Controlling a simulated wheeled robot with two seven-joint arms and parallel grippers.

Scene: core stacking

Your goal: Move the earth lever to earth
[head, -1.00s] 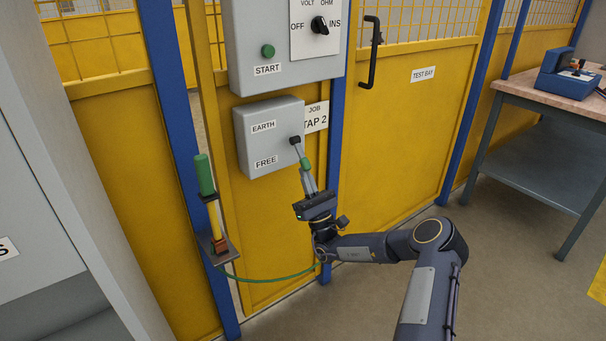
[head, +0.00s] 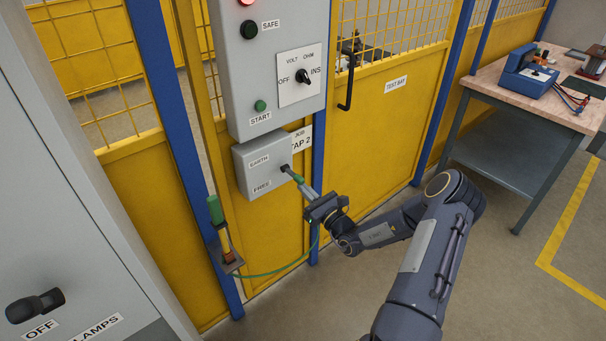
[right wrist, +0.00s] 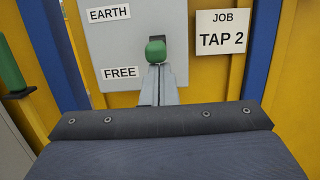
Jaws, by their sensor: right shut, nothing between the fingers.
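The earth lever has a dark pivot and a green handle (head: 298,179) and sits on the right side of a grey box (head: 248,176) marked EARTH above and FREE below. In the right wrist view its green end (right wrist: 156,52) shows at a height between the two labels. It points out toward me, and its exact setting is hard to tell. My right gripper (head: 304,187) is shut and empty, with its fingertips (right wrist: 158,70) at the green handle. I cannot tell whether they touch it. My left gripper is not in view.
A grey panel (head: 240,75) with a knob and START button is above the box. A green-handled rod (head: 215,210) stands in a bracket at lower left, with a green cable running right. A grey cabinet (head: 60,200) is at left and a workbench (head: 500,88) at right.

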